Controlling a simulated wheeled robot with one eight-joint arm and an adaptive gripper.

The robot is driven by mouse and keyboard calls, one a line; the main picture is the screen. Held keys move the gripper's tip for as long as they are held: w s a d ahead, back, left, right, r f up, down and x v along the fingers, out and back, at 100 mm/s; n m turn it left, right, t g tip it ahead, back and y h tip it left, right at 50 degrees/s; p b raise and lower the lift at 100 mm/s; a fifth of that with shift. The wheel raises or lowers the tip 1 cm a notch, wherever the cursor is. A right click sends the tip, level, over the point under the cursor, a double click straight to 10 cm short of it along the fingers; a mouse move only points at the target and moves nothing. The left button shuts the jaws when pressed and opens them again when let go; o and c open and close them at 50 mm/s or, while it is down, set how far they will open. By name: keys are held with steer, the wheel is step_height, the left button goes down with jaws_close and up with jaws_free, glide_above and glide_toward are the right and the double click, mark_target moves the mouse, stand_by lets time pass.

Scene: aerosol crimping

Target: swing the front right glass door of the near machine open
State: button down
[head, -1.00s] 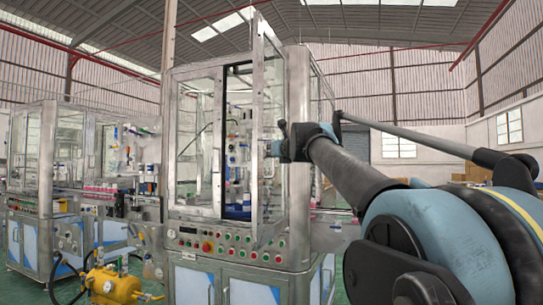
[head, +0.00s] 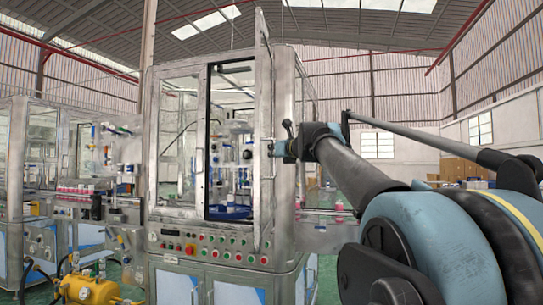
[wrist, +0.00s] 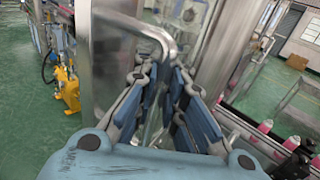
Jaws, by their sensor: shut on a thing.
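The near machine (head: 216,247) is a steel-framed glass cabinet. Its front right glass door (head: 263,100) stands swung out toward me, seen almost edge-on in the head view, with a dark open gap to its left. A bent metal handle (head: 271,172) runs down the door. My gripper (head: 279,149) is at the handle, on the door's right side. In the wrist view, the blue-padded fingers (wrist: 160,100) are shut on the handle (wrist: 135,27), whose bent end shows above them. The exact contact is partly hidden between the fingers.
A control panel (head: 216,250) with coloured buttons is below the door. A conveyor with pink-based cans (wrist: 265,127) runs at the right in the wrist view. A yellow compressor (head: 88,291) stands on the floor at the left. Green floor is open beyond it.

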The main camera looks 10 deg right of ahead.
steer(key=c, duration=1.7)
jaws_free()
steer(key=shift+o, duration=0.2)
steer(key=v, duration=1.1)
steer(key=shift+s+d, duration=0.15)
steer(key=shift+s, duration=0.2)
